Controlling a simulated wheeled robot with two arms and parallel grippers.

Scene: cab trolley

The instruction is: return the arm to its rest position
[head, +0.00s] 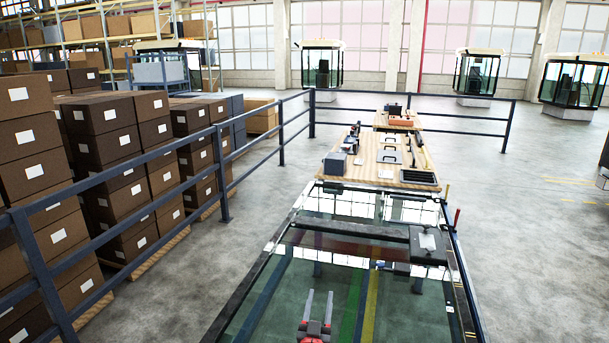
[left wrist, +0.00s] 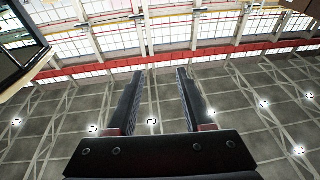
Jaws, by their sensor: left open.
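My left gripper (head: 318,305) shows at the bottom middle of the head view, over the glass-topped frame (head: 250,290). Its two grey fingers stand apart with nothing between them. In the left wrist view the open fingers (left wrist: 155,80) point toward the upper windows and ceiling, and the gap between them is empty. The rest of my left arm is out of the head view. My right gripper is in neither view.
A dark crossbar with a block (head: 428,245) spans the glass frame. Beyond it stands a wooden table (head: 370,174) with tools and boxes. Blue railings (head: 222,175) run along the left and back, with stacked cartons (head: 100,125) behind. Open floor (head: 530,240) lies on the right.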

